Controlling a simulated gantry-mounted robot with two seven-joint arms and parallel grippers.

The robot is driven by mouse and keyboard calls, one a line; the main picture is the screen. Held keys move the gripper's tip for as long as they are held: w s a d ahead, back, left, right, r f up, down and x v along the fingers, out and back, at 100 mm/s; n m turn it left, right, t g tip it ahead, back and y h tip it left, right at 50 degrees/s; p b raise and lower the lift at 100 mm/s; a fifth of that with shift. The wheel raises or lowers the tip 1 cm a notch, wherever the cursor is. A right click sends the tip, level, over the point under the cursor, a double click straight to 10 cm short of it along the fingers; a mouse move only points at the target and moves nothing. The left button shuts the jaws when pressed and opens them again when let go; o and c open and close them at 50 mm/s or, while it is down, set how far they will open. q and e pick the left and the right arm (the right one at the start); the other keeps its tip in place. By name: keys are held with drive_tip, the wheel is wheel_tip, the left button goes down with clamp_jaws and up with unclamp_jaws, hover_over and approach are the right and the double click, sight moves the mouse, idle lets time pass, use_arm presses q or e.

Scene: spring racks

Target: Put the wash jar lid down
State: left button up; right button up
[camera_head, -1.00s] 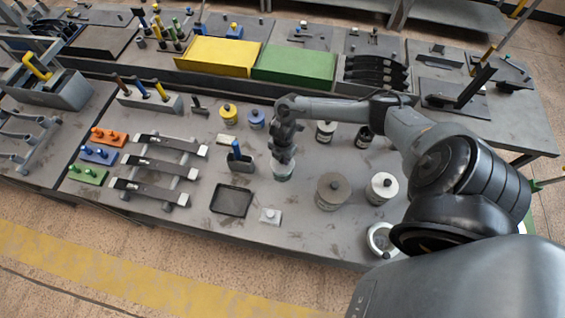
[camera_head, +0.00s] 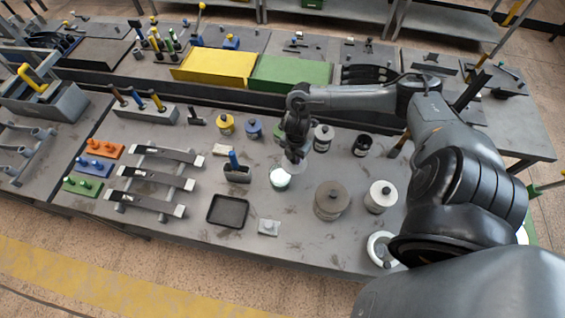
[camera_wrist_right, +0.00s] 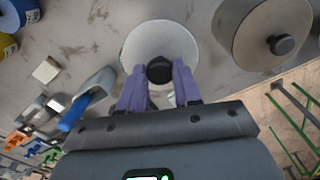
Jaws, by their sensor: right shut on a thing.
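My right gripper (camera_head: 295,152) is shut on the black knob (camera_wrist_right: 160,70) of the wash jar lid. The lid is a pale round disc, seen below the fingers in the head view (camera_head: 293,166) and beyond the purple fingers in the wrist view (camera_wrist_right: 158,38). The wash jar (camera_head: 280,181) stands open on the bench, with a pale greenish inside showing. The lid is held above the bench, just behind and right of the jar's mouth, and appears clear of it. My left gripper is not in view.
A large grey-brown lidded jar (camera_head: 329,204) and a white one (camera_head: 381,199) stand to the right. A holder with a blue handle (camera_head: 236,172) is left of the jar. A black tray (camera_head: 228,211) and a small pale block (camera_head: 268,227) lie in front. Bare bench shows between them.

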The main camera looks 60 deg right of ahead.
drive_tip(key=s+d+r+n+b, duration=0.1)
drive_tip(key=s+d+r+n, duration=0.1)
drive_tip(key=s+r+n, duration=0.35)
drive_tip(key=shift+w+d+f+n+b, duration=0.3)
drive_tip(key=shift+d+f+n+b, duration=0.85)
drive_tip(key=shift+f+b, duration=2.2)
drive_tip(key=shift+w+d+f+n+b, duration=0.35)
drive_tip(key=shift+d+f+n+b, duration=0.8)
drive_tip(key=shift+f+b, duration=2.2)
drive_tip(key=shift+w+d+f+n+b, duration=0.45)
drive_tip(key=shift+f+n+b, duration=1.2)
drive_tip(key=shift+f+b, duration=1.7)
drive_tip(key=shift+s+d+f+p, duration=0.1)
drive_tip(key=shift+d+f+p, duration=0.05)
drive_tip(key=shift+f+p, duration=0.55)
